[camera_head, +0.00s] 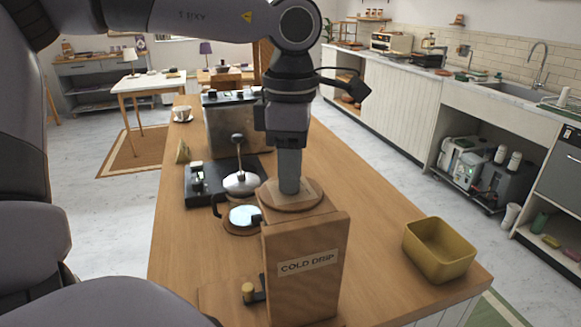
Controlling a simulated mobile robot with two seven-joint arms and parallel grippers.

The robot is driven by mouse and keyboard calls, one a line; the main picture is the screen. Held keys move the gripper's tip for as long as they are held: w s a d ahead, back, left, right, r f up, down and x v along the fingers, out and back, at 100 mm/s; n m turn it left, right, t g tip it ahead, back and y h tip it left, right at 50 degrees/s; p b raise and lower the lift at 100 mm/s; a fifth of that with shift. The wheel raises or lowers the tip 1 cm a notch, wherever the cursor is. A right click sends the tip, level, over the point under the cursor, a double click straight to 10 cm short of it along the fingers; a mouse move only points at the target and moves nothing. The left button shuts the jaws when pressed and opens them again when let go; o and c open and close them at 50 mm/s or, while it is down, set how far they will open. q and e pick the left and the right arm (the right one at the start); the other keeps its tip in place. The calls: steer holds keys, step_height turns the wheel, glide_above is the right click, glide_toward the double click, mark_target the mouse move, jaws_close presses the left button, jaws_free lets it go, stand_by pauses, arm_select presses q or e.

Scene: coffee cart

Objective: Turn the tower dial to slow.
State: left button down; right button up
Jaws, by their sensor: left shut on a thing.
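The wooden cold drip tower (305,278) stands on the near part of the wooden counter, its "COLD DRIP" label facing me. A round wooden disc (268,199) tops it. My left gripper (289,186) points straight down at the middle of this top. It is shut on the tower dial there, which the gripper mostly hides. I cannot read a dial setting or pointer. A brass knob (248,292) on a dark stem sticks out low on the tower's left side. My right gripper is not in view.
A steel machine (229,124) is behind. A yellow bin (439,250) sits at the right edge. The counter (380,222) between tower and bin is clear.

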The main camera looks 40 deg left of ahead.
arm_select(q)
steer(key=shift+w+r, duration=0.1)
stand_by(0.5)
steer(key=c, duration=0.9)
jaws_free()
step_height(320, 180, up, 7)
steer(key=shift+r, duration=0.1)
